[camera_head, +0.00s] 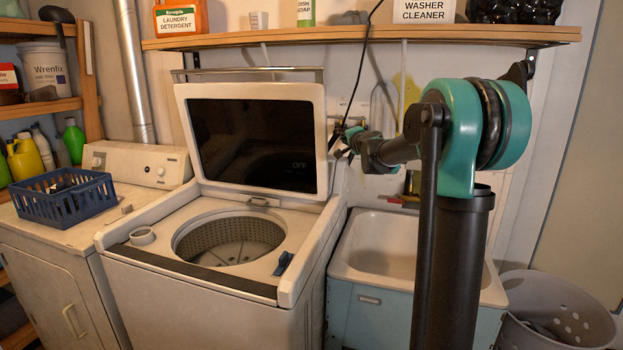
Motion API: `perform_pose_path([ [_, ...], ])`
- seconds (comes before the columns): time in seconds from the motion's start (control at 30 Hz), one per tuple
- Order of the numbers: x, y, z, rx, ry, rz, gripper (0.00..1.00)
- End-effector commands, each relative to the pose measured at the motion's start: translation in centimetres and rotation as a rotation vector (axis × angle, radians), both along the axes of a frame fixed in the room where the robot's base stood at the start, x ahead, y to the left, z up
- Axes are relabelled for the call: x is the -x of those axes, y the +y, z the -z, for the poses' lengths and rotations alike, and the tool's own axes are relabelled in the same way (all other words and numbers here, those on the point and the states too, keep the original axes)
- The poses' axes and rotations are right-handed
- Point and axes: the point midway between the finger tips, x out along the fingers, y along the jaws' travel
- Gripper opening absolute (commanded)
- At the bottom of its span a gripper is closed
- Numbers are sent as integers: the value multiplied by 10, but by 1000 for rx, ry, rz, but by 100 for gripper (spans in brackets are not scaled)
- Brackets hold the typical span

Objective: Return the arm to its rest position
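My arm rises in the right half of the view, and its forearm reaches away from me toward the wall behind the sink. My gripper (340,146) is at the far end, small and partly hidden by the wrist. It is in front of the wall, beside the right edge of the raised washer lid (258,140). I cannot tell whether its fingers are open or shut, or whether they hold anything. A dark cable hangs down close to the gripper.
The washer (215,275) stands open with an empty-looking drum. The sink (385,240) is to its right, partly hidden by my arm. A shelf (365,36) with bottles runs above. A blue basket (65,205) sits at left; a grey bin (555,315) stands at lower right.

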Motion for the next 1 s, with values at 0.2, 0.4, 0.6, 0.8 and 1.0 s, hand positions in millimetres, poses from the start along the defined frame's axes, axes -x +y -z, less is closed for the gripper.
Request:
perform_pose_path([
  [0.2,78,18,54,274,67,-138,17],
  [0.4,180,17,141,603,202,-280,17],
  [0.6,280,-11,224,889,373,-376,17],
  [0.8,357,-47,281,1091,526,-421,17],
  [1.0,426,-71,325,1188,664,-468,17],
])
